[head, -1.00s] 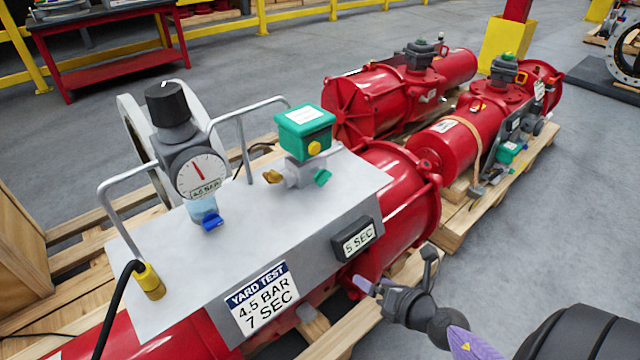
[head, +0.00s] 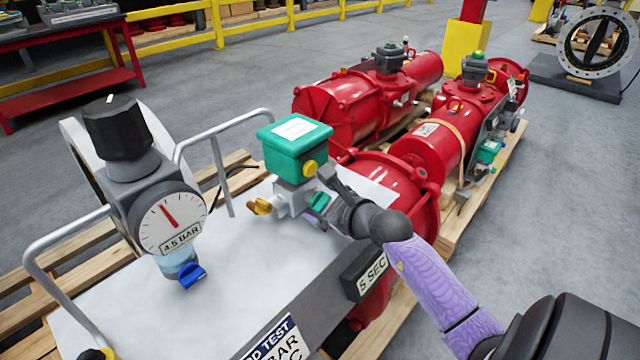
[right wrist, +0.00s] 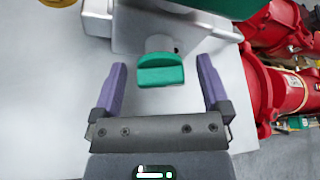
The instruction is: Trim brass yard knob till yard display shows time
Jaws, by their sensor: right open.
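The brass knob (head: 260,206) sticks out at the left of the grey valve body under a green box (head: 294,145). Its edge shows at the top of the right wrist view (right wrist: 58,2). A green knob (head: 319,203) sits on the valve's near right side. My right gripper (right wrist: 161,68) is open, with its purple fingers on either side of the green knob (right wrist: 160,72) and gaps showing. It is away from the brass knob. The display (head: 365,276) on the panel's front edge reads 5 SEC. The yard test label (head: 285,342) is partly cut off. My left gripper is out of view.
A gauge (head: 171,222) reading 4.5 BAR, with a black knob (head: 117,128) above and a blue lever (head: 192,276) below, stands at left. Metal rails (head: 216,170) rise from the panel. Red actuators (head: 440,150) lie on pallets behind.

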